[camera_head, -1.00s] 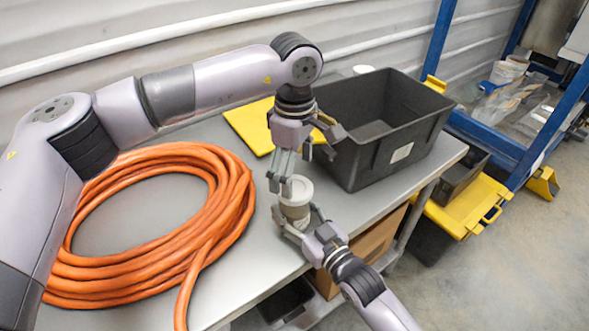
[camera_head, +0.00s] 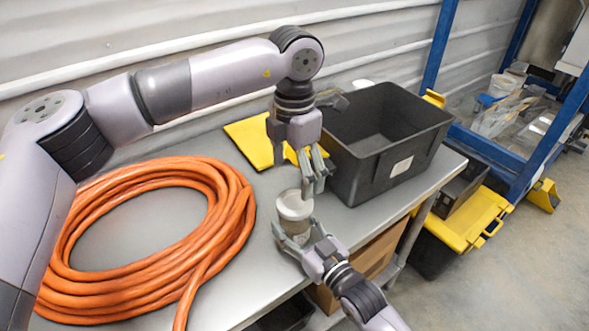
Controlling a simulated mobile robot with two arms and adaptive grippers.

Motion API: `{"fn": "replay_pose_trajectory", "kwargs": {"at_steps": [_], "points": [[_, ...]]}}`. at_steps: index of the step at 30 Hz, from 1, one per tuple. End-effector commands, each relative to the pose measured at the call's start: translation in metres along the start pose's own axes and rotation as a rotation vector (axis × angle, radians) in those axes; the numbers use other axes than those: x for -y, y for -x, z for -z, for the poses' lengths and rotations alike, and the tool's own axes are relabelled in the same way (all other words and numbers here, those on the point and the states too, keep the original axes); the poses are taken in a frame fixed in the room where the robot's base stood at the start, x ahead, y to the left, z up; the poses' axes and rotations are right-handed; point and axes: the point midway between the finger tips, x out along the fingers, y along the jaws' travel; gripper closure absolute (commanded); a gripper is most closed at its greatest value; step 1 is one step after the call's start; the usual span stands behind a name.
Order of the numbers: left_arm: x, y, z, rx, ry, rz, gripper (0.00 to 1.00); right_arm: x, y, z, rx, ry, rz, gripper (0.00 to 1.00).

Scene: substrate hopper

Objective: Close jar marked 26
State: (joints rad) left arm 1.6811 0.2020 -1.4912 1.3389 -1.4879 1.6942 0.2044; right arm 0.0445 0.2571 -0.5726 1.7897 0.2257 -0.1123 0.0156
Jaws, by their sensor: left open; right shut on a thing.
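A small pale jar (camera_head: 295,224) stands upright near the front edge of the grey table, with a whitish round top (camera_head: 294,204). No number can be read on it, and I cannot tell whether the top is a seated lid. My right gripper (camera_head: 293,240) comes from the lower right and is shut on the jar's lower body, which its fingers partly hide. My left gripper (camera_head: 314,186) points down from above, open, with its fingertips just above and beside the right side of the jar's top. I cannot tell whether they touch it.
A coiled orange hose (camera_head: 235,225) covers the table's left part. A black bin (camera_head: 375,170) stands behind the jar to the right. A yellow lid-like panel (camera_head: 247,136) lies behind my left gripper. Blue shelving (camera_head: 440,45) stands at the right.

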Motion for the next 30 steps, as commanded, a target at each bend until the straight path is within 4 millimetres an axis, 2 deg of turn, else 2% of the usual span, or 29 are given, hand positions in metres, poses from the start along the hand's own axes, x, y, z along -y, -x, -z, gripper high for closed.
{"fn": "replay_pose_trajectory", "kwargs": {"at_steps": [11,24,30], "points": [[0.0,-0.004,0.0,-0.001,0.001,0.0,0.2,0.0,0.0,0.0,-0.001,0.0,0.0,1.0],[0.0,-0.065,0.0,-0.002,0.0,0.001,0.2,0.0,0.0,0.0,-0.001,0.0,0.0,1.0],[0.0,-0.079,0.0,0.0,0.0,0.0,0.2,0.0,0.0,0.0,-0.001,0.0,0.0,1.0]]}}
